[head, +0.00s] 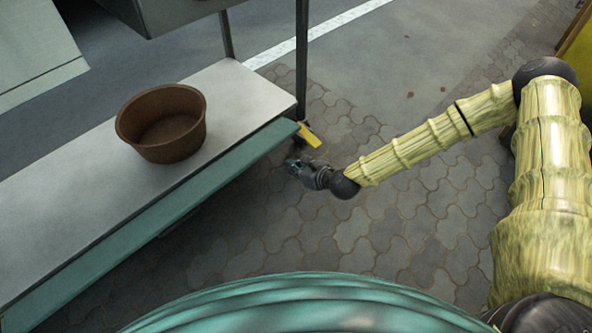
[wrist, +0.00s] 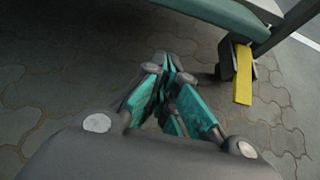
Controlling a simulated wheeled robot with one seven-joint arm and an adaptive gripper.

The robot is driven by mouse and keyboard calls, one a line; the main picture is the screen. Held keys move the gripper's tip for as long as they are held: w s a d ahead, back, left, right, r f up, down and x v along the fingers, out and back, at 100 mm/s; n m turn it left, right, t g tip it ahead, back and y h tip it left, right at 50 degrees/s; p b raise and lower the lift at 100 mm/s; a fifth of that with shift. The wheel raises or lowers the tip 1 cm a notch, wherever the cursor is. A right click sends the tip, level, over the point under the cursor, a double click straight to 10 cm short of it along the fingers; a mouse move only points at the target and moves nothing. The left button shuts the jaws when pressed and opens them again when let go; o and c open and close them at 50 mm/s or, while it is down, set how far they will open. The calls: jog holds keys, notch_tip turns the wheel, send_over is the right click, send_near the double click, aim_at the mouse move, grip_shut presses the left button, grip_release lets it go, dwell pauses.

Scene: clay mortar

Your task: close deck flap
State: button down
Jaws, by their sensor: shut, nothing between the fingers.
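The deck flap appears to be the long teal panel (head: 165,205) along the front edge of the grey deck (head: 60,170). Its exact angle is hard to tell. Its underside or edge also crosses the top of the wrist view (wrist: 215,12). My gripper (head: 291,163) is beyond the flap's right end on the near side, over the paving and apart from the flap. In the wrist view my gripper (wrist: 172,62) has its teal fingers together, with nothing between them.
A brown clay bowl (head: 165,140) stands on the deck. A dark post (head: 302,60) rises at the deck's right corner, with a yellow tab (head: 310,136) by a black block (wrist: 229,60) below. Paving (head: 400,220) around my arm is clear.

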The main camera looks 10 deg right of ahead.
jog(key=w+a+b, duration=0.3)
jog(key=w+b, duration=0.1)
jog(key=w, duration=0.1)
jog(key=shift+a+r+b, duration=0.3)
jog(key=shift+r+b, duration=0.05)
jog(key=shift+b, duration=0.05)
jog(key=shift+w, duration=0.1)
dwell(0.5)
jog(key=shift+d+r+p, duration=0.1)
jog(key=shift+r+p, duration=0.1)
jog(key=shift+p, duration=0.15)
jog(key=shift+r+g+p, duration=0.15)
jog(key=shift+g+p, duration=0.15)
jog(key=shift+p, duration=0.35)
